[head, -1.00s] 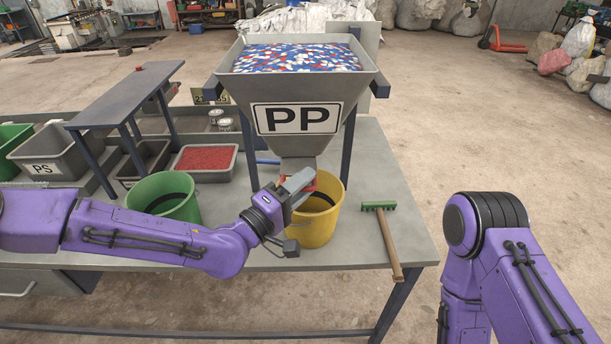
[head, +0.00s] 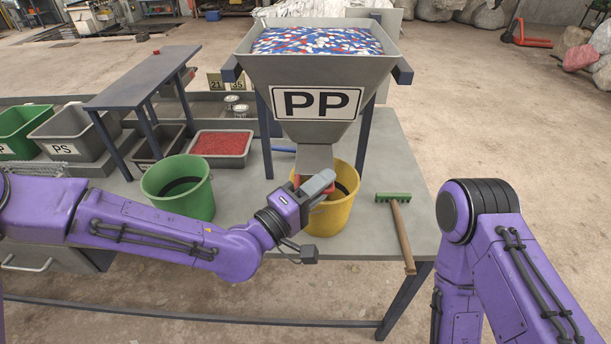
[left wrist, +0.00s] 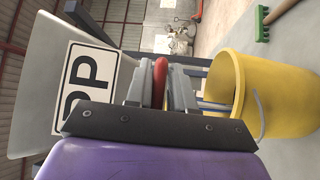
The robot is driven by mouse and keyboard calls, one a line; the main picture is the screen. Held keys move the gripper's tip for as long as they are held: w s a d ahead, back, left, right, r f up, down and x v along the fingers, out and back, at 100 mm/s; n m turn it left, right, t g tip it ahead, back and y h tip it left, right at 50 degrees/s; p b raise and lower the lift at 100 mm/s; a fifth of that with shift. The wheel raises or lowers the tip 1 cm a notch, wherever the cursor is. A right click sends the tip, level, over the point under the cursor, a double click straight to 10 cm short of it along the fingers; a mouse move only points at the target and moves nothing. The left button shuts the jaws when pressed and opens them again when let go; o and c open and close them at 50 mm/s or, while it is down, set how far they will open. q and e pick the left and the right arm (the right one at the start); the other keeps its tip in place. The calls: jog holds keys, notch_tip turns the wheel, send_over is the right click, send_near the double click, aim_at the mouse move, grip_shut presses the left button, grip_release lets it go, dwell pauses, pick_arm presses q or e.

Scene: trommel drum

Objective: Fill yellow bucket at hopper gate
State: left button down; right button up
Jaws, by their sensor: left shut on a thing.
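The grey hopper (head: 318,75) marked PP holds blue, white and red flakes (head: 318,41). Its spout (head: 317,156) ends above the yellow bucket (head: 334,218), which stands upright on the table. The bucket also shows at the right of the left wrist view (left wrist: 277,97). My left gripper (head: 318,186) is at the spout's lower end, over the bucket's near left rim. It is shut on a red gate handle (left wrist: 160,82), seen between its fingers in the left wrist view. The gripper hides part of the bucket's mouth, and I cannot tell the fill level. My right gripper is out of view.
A green bucket (head: 190,203) stands left of the yellow one. A green-headed brush (head: 399,225) lies to the right. Behind are a tray of red granules (head: 222,158), a grey PS bin (head: 70,151) and a small raised bench (head: 135,76).

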pick_arm(q)
jog(key=shift+r, duration=0.3)
jog(key=c, duration=1.2)
grip_release()
jog(key=shift+o, duration=0.2)
jog(key=shift+s+f, duration=0.1)
jog(key=b+v, duration=0.3)
jog(key=v, duration=0.7)
jog(key=shift+a, duration=0.2)
jog(key=shift+s, duration=0.1)
